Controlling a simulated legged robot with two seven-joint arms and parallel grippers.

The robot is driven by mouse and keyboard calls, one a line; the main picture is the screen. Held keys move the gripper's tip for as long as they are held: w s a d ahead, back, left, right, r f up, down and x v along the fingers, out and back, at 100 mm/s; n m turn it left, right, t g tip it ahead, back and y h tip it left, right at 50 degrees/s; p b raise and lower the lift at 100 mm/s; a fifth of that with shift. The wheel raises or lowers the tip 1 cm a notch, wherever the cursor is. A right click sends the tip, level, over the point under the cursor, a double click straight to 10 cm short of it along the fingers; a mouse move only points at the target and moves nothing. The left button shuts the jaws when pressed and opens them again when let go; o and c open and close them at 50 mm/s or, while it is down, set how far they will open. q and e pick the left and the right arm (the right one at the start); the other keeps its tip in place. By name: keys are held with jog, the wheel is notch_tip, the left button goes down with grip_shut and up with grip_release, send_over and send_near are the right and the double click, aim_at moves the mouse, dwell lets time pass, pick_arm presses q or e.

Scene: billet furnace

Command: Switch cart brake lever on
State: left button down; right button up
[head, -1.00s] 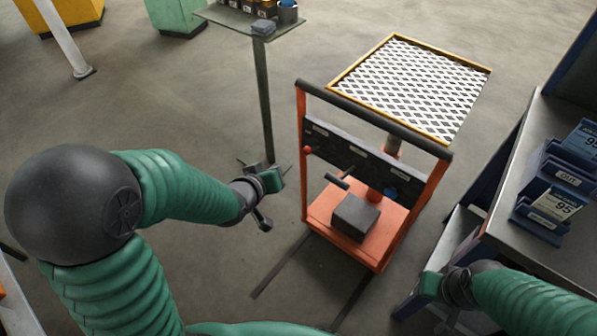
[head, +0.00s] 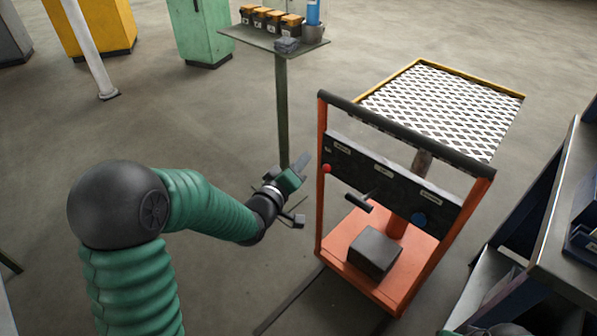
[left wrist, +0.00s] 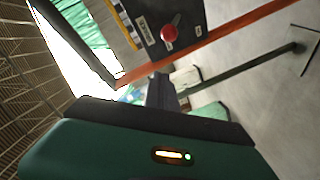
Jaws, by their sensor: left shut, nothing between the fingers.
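The orange cart (head: 322,215) stands right of centre in the head view, with a dark labelled panel (head: 385,180) across its uprights. A red knob (head: 326,168) is at the panel's left end, a black handle (head: 357,201) sticks out in the middle, and a blue knob (head: 418,219) is at the right. I cannot tell from the labels which is the brake lever. My left gripper (head: 303,162) is shut and empty, just left of the cart's left upright, apart from the red knob. In the left wrist view the red knob (left wrist: 168,33) shows beyond the fingers (left wrist: 161,92).
The cart has a mesh platform (head: 440,105) at the back and a dark block (head: 374,252) on its base. A small post table (head: 275,40) with several boxes stands behind my left gripper. A workbench (head: 560,245) is close on the right.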

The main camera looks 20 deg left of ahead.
aim_at(332, 167)
pick_arm(q)
jog(key=w+d+f+b, duration=0.2)
jog(key=w+d, duration=0.1)
jog(key=shift+d+f, duration=0.15)
jog(key=shift+f, duration=0.15)
pick_arm(e)
jog(key=x, duration=0.2)
jog(key=shift+s+f, duration=0.2)
jog(key=shift+f, duration=0.3)
